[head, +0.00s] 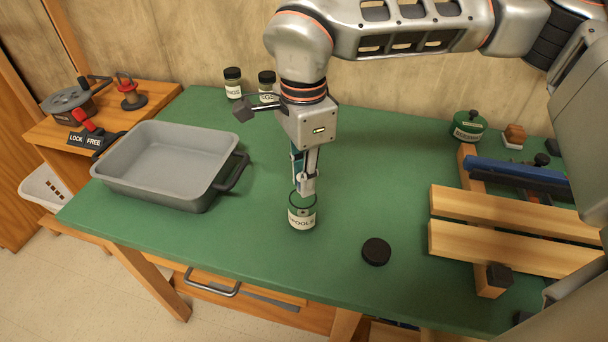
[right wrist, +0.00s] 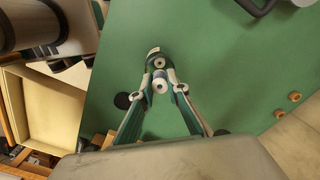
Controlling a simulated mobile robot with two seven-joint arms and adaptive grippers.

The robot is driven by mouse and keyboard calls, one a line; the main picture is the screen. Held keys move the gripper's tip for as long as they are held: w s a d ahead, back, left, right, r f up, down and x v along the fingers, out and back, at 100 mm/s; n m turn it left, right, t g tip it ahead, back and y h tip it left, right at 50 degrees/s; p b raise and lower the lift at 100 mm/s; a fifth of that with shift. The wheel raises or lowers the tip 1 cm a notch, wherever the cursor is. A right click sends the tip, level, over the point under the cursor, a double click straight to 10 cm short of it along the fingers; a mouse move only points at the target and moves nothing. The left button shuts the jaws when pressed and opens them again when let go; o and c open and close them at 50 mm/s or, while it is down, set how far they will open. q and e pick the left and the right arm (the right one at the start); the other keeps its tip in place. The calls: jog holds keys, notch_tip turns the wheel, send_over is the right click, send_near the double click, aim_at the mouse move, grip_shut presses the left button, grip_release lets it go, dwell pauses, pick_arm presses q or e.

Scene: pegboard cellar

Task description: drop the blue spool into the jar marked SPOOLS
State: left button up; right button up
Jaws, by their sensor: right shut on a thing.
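My right gripper (head: 306,190) points straight down over the glass jar marked SPOOLS (head: 302,219), its fingertips at about the jar's mouth. The jar stands upright and open on the green table. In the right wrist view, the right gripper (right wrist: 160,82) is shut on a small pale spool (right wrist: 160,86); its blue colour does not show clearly. The jar (right wrist: 152,54) shows just beyond the fingertips, with a round pale thing at its mouth. I cannot tell whether the spool is inside the rim. My left gripper is out of view.
A black round lid (head: 376,251) lies right of the jar. A grey pan (head: 170,165) stands to the left. Two labelled jars (head: 233,83) stand behind, a green tin (head: 468,126) at the back right, and wooden slats (head: 510,215) at right.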

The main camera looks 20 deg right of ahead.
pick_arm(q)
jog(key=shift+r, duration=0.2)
pick_arm(e)
jog(key=o, duration=0.8)
jog(key=shift+r, duration=0.1)
